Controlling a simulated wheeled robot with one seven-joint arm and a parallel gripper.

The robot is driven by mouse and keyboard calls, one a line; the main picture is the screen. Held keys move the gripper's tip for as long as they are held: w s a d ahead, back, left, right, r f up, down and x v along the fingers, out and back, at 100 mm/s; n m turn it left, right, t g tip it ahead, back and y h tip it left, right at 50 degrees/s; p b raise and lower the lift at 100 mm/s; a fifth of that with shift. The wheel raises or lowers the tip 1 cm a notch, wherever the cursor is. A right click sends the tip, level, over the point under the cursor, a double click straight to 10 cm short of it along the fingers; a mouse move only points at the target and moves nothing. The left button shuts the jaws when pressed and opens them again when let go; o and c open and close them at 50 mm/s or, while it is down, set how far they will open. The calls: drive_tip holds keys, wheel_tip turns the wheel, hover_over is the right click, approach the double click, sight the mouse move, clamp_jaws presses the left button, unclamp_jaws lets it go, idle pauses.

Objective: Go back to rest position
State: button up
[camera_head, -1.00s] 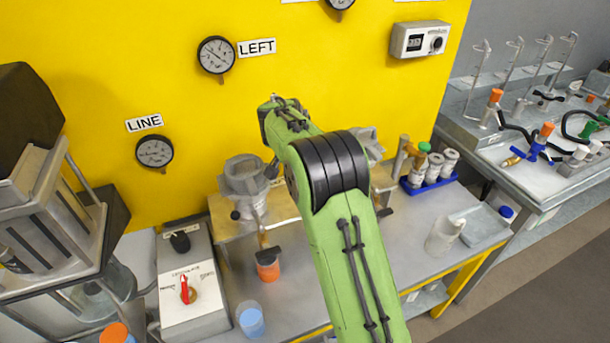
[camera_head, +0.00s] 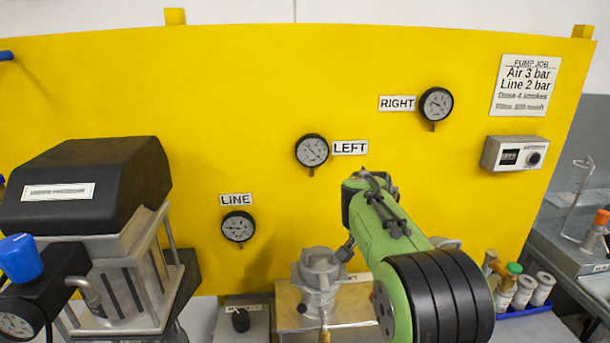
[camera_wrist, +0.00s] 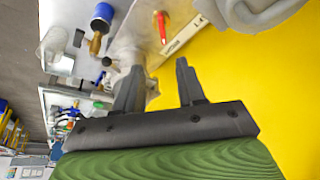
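My green arm (camera_head: 400,235) reaches up in front of the yellow panel in the head view. Its gripper end is hidden behind the arm there. In the wrist view my gripper (camera_wrist: 158,88) has its two dark fingers spread apart, with nothing held between them. The yellow panel and part of the bench show beyond the fingers.
The yellow panel (camera_head: 230,100) carries gauges labelled LINE (camera_head: 238,227), LEFT (camera_head: 312,151) and RIGHT (camera_head: 436,104). A black-topped machine (camera_head: 90,190) stands at left. A grey metal fitting (camera_head: 318,275) stands on the bench near my arm. A blue tray (camera_head: 530,308) holds several canisters.

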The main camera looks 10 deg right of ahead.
drive_tip(key=s+a+r+n+t+y, duration=0.1)
drive_tip(key=s+a+r+n, duration=0.15)
drive_tip(key=s, duration=0.95)
drive_tip(key=s+a+r+n+t+y, duration=0.1)
drive_tip(key=s+a+r+n, duration=0.2)
drive_tip(key=s, duration=0.9)
drive_tip(key=s+a+f+n+y, duration=0.1)
drive_tip(key=s+f+n, duration=0.2)
drive_tip(key=s, duration=0.5)
drive_tip(key=shift+s+f, duration=0.3)
drive_tip(key=shift+f, duration=0.5)
